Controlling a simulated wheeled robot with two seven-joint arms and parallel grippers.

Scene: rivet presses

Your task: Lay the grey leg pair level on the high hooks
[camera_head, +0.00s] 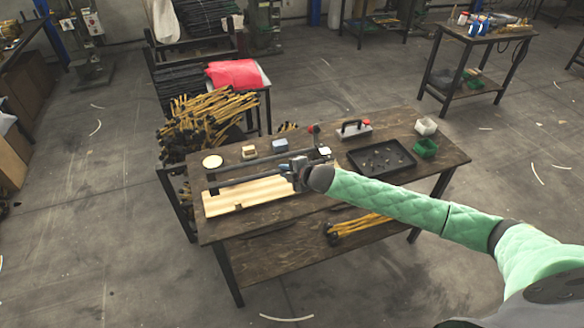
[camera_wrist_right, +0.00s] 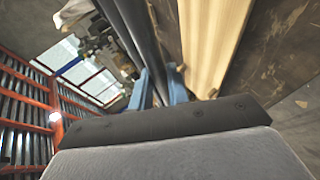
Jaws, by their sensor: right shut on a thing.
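The grey leg pair (camera_head: 245,181) shows as two long dark grey tubes lying roughly side by side above the wooden table (camera_head: 222,228). My right gripper (camera_head: 292,171) is at the tubes' right part and is shut on them. In the right wrist view the dark tubes (camera_wrist_right: 141,32) run up and away from between the blue fingers (camera_wrist_right: 158,88) of this gripper. A pale wooden board (camera_wrist_right: 213,40) lies beside the tubes there. I cannot make out the high hooks clearly in either view. My left gripper is not in view.
Yellow-and-black legs (camera_head: 205,120) fill a rack behind left.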

